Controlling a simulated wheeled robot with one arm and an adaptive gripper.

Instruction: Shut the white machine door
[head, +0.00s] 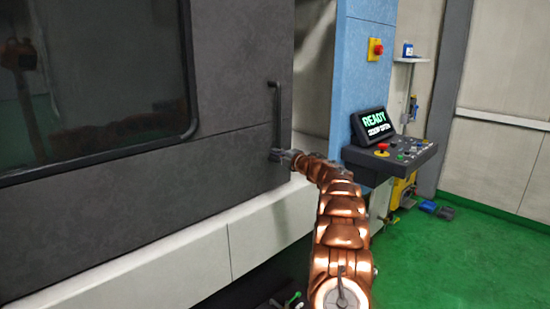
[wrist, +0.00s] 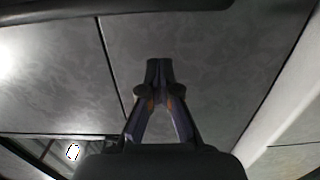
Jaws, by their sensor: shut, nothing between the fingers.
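The machine door (head: 235,100) looks dark grey, not white, with a dark window (head: 90,75) on its left. A gap with a pale surface shows between its right edge and the blue column (head: 362,80). A vertical bar handle (head: 278,115) stands near that edge. My gripper (head: 275,154) is at the handle's lower end; I cannot tell whether it touches. In the wrist view my gripper (wrist: 158,64) has its fingertips together with nothing between them, in front of the grey door panel (wrist: 220,60).
A white lower panel (head: 190,262) runs below the door. A control panel (head: 392,152) with a lit "READY" screen (head: 375,122) juts out right of my arm. A red and yellow switch (head: 376,49) is on the column.

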